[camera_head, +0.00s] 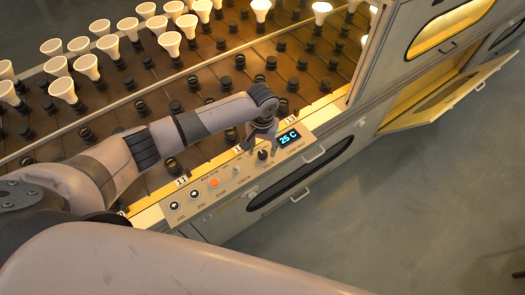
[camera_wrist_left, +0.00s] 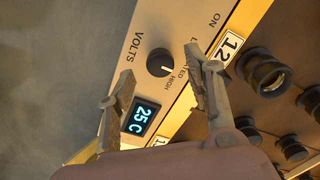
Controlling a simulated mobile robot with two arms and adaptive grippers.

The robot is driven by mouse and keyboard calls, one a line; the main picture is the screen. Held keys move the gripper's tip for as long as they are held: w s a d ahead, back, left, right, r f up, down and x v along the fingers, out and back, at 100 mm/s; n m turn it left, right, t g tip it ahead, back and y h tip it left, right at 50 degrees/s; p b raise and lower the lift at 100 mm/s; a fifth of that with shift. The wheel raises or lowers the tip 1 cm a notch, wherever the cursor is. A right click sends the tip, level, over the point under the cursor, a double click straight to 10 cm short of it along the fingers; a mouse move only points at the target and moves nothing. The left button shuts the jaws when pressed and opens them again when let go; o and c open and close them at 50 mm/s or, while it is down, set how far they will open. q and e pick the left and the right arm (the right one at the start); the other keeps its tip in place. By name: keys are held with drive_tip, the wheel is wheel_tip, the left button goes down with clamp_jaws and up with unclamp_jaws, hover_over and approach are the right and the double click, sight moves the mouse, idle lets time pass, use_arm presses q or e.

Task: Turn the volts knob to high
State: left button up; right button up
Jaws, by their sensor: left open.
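The volts knob (camera_wrist_left: 160,62) is a round black knob on the pale control panel, with a white pointer line. In the left wrist view the labels VOLTS, RATED and HIGH are printed around it. The pointer lies on the side of the RATED and HIGH labels; I cannot tell exactly which it marks. In the head view the knob (camera_head: 263,155) shows just below my left gripper (camera_head: 262,145). My left gripper is open, its two fingers (camera_wrist_left: 160,66) on either side of the knob with visible gaps. Nothing is held. My right gripper is out of view.
A display (camera_head: 289,138) reading 25 C sits beside the knob. The panel also has an orange button (camera_head: 214,182) and black jog buttons (camera_head: 195,194). Behind it is a rack of sockets with several bulbs (camera_head: 88,66). A cabinet door (camera_head: 450,97) hangs open at right.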

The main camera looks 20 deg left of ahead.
sight(262, 154)
use_arm(q)
wheel_tip(262, 154, down, 2)
drive_tip(key=shift+f, duration=0.55)
drive_tip(key=c, duration=0.7)
clamp_jaws()
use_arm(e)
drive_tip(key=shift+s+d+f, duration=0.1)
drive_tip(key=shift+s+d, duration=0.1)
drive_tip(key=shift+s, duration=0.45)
